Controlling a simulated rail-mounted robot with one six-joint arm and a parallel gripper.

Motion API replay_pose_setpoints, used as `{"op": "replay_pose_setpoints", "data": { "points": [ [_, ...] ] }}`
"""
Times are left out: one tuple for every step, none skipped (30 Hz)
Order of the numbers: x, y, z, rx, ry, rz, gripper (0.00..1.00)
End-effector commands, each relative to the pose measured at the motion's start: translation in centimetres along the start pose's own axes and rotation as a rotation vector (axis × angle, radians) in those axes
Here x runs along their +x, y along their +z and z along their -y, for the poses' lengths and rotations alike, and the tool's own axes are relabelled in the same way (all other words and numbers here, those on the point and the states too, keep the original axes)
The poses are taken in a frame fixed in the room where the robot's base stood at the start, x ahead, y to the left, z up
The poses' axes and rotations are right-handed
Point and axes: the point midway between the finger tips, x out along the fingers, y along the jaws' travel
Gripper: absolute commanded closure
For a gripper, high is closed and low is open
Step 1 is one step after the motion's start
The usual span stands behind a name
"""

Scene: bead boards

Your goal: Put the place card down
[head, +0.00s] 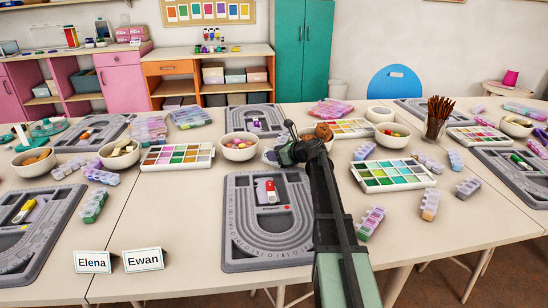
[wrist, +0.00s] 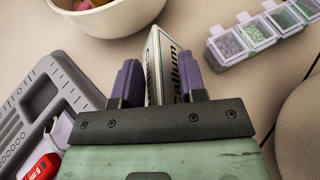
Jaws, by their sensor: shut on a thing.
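My gripper (wrist: 158,82) is shut on a white folded place card (wrist: 160,58) in the wrist view. The card stands upright between the purple fingers, with the name "Callum" running along its face. In the head view my gripper (head: 290,148) is just beyond the far right corner of the middle grey bead board (head: 240,240), near a cream bowl. The held card is mostly hidden there by my arm. I cannot tell whether its lower edge touches the table.
A cream bowl (wrist: 108,18) is close ahead on the left of the card, and a bead organiser (wrist: 262,32) lies to the right. Cards reading "Elena" (head: 93,263) and "Ewan" (head: 143,260) stand at the front left. A paint-like bead tray (head: 392,176) lies right of my arm.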

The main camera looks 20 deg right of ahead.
Motion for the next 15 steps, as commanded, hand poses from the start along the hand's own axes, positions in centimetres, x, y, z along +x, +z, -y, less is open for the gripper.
{"op": "replay_pose_setpoints", "data": {
  "points": [
    [0.0,0.0,0.0,0.0,0.0,0.0,0.87],
    [0.0,0.0,0.0,0.0,0.0,0.0,0.87],
    [0.0,0.0,0.0,0.0,0.0,0.0,0.88],
    [0.0,0.0,0.0,0.0,0.0,0.0,0.88],
    [0.0,0.0,0.0,0.0,0.0,0.0,0.88],
    [0.0,0.0,0.0,0.0,0.0,0.0,0.88],
    [0.0,0.1,0.0,0.0,0.0,0.0,0.88],
    [-0.1,0.2,0.0,0.0,0.0,0.0,0.88],
    [-0.1,0.3,0.0,0.0,0.0,0.0,0.88],
    [-0.2,0.5,0.0,0.0,0.0,0.0,0.88],
    [-0.3,0.7,0.0,0.0,0.0,0.0,0.88],
    [-0.4,1.1,0.0,0.0,0.0,0.0,0.88],
    [-0.6,1.4,0.0,0.0,0.0,0.0,0.88],
    [-0.7,1.7,0.0,0.0,0.0,0.0,0.88],
    [-1.0,2.3,0.0,0.0,0.0,0.0,0.88]
  ]
}}
